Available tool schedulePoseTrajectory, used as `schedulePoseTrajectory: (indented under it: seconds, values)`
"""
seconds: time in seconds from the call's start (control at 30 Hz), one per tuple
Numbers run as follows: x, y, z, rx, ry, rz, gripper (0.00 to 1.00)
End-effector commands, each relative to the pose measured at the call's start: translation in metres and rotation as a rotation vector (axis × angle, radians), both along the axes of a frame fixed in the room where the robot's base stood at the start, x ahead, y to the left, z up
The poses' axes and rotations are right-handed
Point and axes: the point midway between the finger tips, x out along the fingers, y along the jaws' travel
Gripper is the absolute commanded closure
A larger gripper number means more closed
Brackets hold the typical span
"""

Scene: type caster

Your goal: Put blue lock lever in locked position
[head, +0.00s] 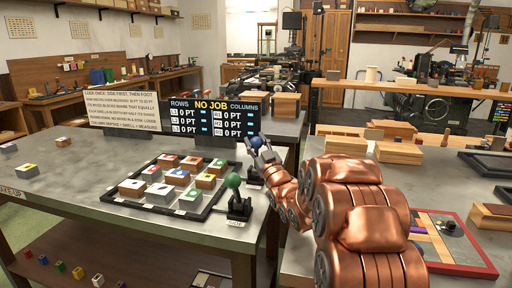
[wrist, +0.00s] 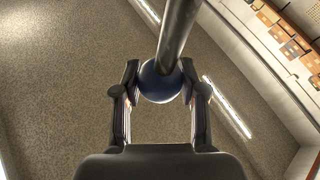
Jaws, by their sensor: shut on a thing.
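The blue lock lever's round knob (wrist: 160,82) sits between my gripper's fingers (wrist: 160,98) in the wrist view, with its dark shaft running up from it. In the head view the blue knob (head: 254,141) shows near the right edge of the left bench, behind the tray. My gripper (head: 260,153) is at the knob, shut on it. My copper arm covers much of the area right of it. The lever's base is mostly hidden, so I cannot tell its exact tilt.
A lever with a green knob (head: 232,181) stands upright in front of the blue one. A black-framed tray (head: 124,198) of colour-topped blocks lies left of it. A scoreboard (head: 214,119) stands behind. A red-edged board (head: 477,248) lies on the right bench.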

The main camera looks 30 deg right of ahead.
Motion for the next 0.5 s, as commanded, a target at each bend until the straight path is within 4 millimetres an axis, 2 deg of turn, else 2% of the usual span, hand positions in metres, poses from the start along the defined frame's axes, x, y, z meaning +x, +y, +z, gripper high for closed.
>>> schedulePoseTrajectory:
  seconds: [0.37, 0.4, 0.5]
  values:
    - [0.0000, 0.0019, -0.0002, -0.004, -0.002, 0.002, 1.00]
    - [0.0000, 0.0020, -0.0002, -0.004, -0.002, 0.002, 0.57]
    - [0.0002, 0.0030, -0.0002, -0.004, -0.002, 0.003, 0.47]
